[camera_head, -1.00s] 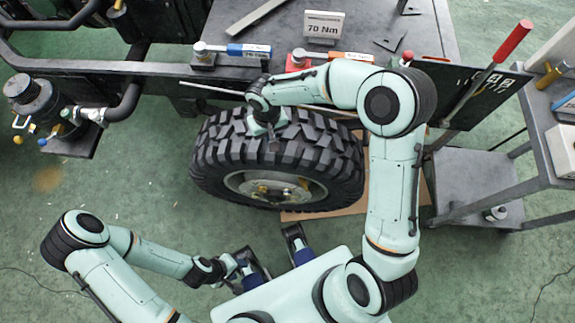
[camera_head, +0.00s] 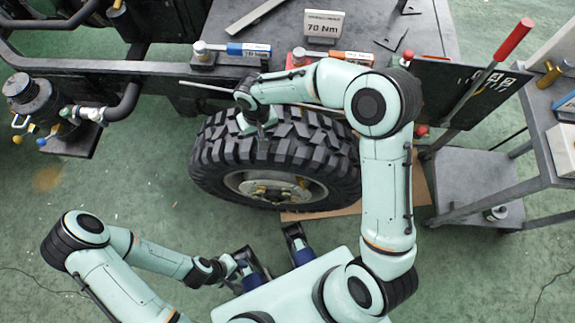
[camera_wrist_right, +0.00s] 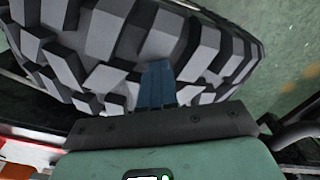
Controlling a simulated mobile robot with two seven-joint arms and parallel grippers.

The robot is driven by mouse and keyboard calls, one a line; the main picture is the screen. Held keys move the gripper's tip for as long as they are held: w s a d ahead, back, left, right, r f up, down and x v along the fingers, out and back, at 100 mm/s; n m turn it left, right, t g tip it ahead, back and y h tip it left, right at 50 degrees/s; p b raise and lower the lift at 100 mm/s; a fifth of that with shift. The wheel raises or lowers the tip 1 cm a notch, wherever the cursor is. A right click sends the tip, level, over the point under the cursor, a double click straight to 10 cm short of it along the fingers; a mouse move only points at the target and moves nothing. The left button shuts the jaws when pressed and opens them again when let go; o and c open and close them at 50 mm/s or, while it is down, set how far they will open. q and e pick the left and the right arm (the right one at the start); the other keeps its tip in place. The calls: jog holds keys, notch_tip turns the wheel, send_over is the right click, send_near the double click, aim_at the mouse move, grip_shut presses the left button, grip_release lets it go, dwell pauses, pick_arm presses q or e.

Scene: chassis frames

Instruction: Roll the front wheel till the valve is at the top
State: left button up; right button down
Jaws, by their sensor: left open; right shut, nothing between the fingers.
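The front wheel (camera_head: 212,165) is a chunky black tyre under the chassis, with a light metal rim and hub (camera_head: 275,188) facing me. I cannot make out the valve in either view. My right gripper (camera_head: 258,138) reaches over the top of the tyre, left of its middle, and its tips are hard to see there. In the right wrist view its shut blue fingers (camera_wrist_right: 157,82) lie against or just above the tread blocks (camera_wrist_right: 110,40); I cannot tell whether they touch. My left gripper (camera_head: 268,241) is open and empty, low in front of the wheel.
The dark chassis deck (camera_head: 410,30) is behind the wheel, with torque tools and a "70 Nm" sign (camera_head: 323,26). A grey cart (camera_head: 480,180) stands at the right. A black canister (camera_head: 35,95) is on the left. Green floor in front is open.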

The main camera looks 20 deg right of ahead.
jog(key=shift+s+f, duration=0.15)
jog(key=shift+f, duration=0.2)
jog(key=shift+w+a+f, duration=0.1)
jog(key=shift+w+a, duration=0.3)
jog(key=shift+a, duration=0.2)
jog(key=shift+w+a+f, duration=0.1)
jog(key=shift+w+a, duration=0.25)
jog(key=shift+a, duration=0.25)
jog(key=shift+r, duration=0.15)
notch_tip(320, 180, up, 8)
jog(key=p, duration=0.5)
jog(key=shift+w+r, duration=0.15)
jog(key=shift+a, duration=0.1)
dwell(0.3)
